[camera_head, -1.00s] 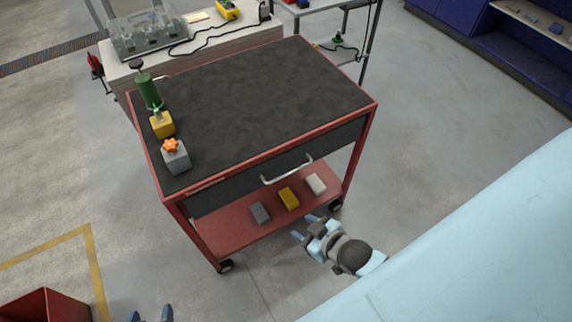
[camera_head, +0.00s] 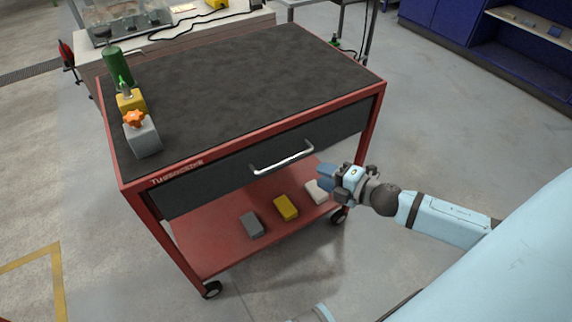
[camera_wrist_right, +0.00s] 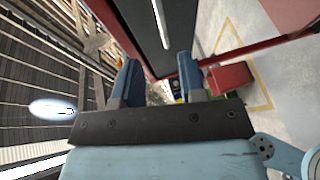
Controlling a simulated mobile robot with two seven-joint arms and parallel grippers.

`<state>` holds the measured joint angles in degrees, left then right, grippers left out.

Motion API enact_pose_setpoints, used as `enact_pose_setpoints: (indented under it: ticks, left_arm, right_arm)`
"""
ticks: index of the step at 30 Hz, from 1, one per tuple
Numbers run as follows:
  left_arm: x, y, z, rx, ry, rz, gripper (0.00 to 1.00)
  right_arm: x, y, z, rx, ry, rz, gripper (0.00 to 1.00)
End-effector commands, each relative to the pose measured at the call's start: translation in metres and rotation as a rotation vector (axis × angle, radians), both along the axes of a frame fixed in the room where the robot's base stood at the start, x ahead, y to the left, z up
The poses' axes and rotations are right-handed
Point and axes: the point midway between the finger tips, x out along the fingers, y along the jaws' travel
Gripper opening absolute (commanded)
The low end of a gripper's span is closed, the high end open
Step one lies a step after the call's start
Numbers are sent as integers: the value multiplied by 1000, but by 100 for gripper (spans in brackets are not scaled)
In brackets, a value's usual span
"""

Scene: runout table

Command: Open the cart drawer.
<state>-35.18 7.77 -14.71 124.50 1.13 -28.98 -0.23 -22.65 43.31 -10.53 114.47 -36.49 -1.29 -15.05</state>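The red cart (camera_head: 275,133) has a dark top and a dark drawer front (camera_head: 215,183) below it. The drawer looks shut, flush with the frame. Its silver bar handle (camera_head: 283,160) runs across the middle of the front. My right gripper (camera_head: 326,177) is to the right of the handle and a little lower, apart from it. In the right wrist view its two blue fingers (camera_wrist_right: 157,82) are spread with nothing gripped between them. The handle (camera_wrist_right: 161,22) shows there beyond the fingertips. My left gripper is not in view.
A green bottle-like item (camera_head: 117,66), a yellow block (camera_head: 131,102) and a grey block with an orange knob (camera_head: 143,138) stand on the cart's left edge. Several small blocks, one yellow (camera_head: 286,207), lie on the lower shelf. Floor right of the cart is clear.

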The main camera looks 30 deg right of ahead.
Motion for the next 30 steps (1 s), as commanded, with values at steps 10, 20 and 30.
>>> enact_pose_setpoints:
  ticks: [10,20,30]
  left_arm:
    - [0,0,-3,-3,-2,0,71]
    - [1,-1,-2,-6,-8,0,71]
    - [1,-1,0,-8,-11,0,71]
  right_arm:
    - [52,21,-9,2,-1,-2,38]
    - [98,41,-19,4,1,-3,38]
    - [114,48,-23,3,2,-4,38]
